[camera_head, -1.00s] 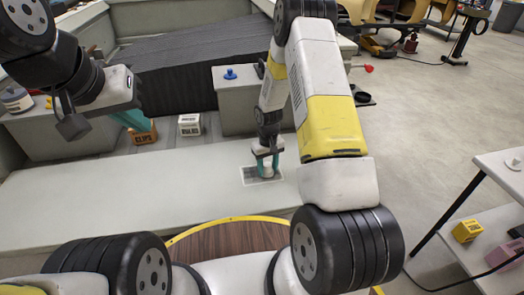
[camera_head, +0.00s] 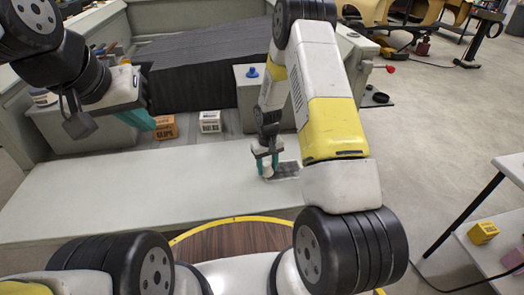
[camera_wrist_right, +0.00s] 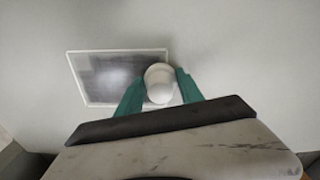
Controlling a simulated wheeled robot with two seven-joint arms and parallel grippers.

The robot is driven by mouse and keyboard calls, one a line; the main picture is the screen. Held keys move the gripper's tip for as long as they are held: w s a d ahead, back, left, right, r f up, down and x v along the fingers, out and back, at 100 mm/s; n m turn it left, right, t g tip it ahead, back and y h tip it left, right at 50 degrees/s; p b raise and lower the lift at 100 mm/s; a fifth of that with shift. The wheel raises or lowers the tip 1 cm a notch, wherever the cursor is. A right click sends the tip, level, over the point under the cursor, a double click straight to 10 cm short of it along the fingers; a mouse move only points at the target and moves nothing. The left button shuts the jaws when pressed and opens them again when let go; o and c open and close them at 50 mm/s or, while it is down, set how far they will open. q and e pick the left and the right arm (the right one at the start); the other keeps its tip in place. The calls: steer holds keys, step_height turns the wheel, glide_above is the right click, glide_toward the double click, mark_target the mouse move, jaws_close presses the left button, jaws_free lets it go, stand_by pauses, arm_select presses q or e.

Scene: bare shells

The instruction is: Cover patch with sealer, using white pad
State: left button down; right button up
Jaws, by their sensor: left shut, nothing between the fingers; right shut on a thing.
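The patch (camera_head: 288,170) is a dark grey rectangle with a thin white border on the pale ledge. In the right wrist view the patch (camera_wrist_right: 108,75) has an uneven dark grey surface, lighter in places. My right gripper (camera_head: 266,168) is shut on the white pad (camera_wrist_right: 159,80), a round pale piece between its teal fingers. The pad is at the patch's left edge in the head view and overlaps its right border in the wrist view; I cannot tell whether it touches the surface. My left gripper (camera_head: 140,120) is shut and empty, raised at the left.
An orange box (camera_head: 165,127) and a white box (camera_head: 210,121) stand behind the pale ledge (camera_head: 120,185). A blue knob-like item (camera_head: 252,72) sits on a grey block. A yellow box (camera_head: 483,232) is on the shelf at right. The ledge left of the patch is clear.

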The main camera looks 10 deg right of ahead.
mark_target(266, 165)
steer(key=shift+a+r, duration=0.2)
steer(key=shift+a, duration=0.1)
step_height(266, 165, up, 11)
steer(key=shift+d+r, duration=0.1)
stand_by(0.5)
